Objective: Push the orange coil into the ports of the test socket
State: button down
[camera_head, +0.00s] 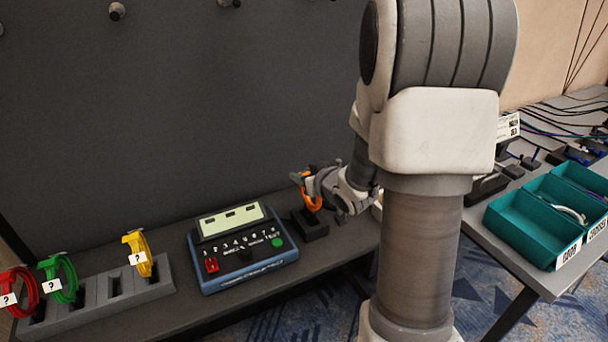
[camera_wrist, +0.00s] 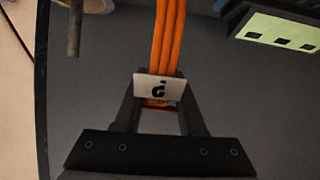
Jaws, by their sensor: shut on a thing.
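The orange coil (camera_head: 313,201) is in my gripper (camera_head: 306,177), above a small black block (camera_head: 312,229) that looks like the test socket. My arm partly hides the right side of this spot. I cannot tell whether the coil's lower end touches the socket or is in its ports. In the wrist view, my gripper (camera_wrist: 158,100) is shut on the orange coil (camera_wrist: 168,40) at its white label (camera_wrist: 158,89) with a question mark. The socket's ports do not show.
A blue tester (camera_head: 243,250) with a screen and buttons stands just left of the socket. A grey rack (camera_head: 115,290) at the left holds red (camera_head: 22,292), green (camera_head: 62,279) and yellow (camera_head: 139,250) coils. Teal bins (camera_head: 530,228) stand on the right table. A dark wall rises behind.

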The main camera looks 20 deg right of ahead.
jog(key=shift+f, duration=0.15)
jog(key=shift+f+b, duration=0.45)
jog(key=shift+b, duration=0.05)
jog(key=shift+f, duration=0.1)
jog(key=shift+f+b, duration=0.35)
jog(key=shift+b, duration=0.05)
dwell(0.4)
jog(key=shift+c, duration=2)
grip_release()
jog(key=shift+r, duration=0.1)
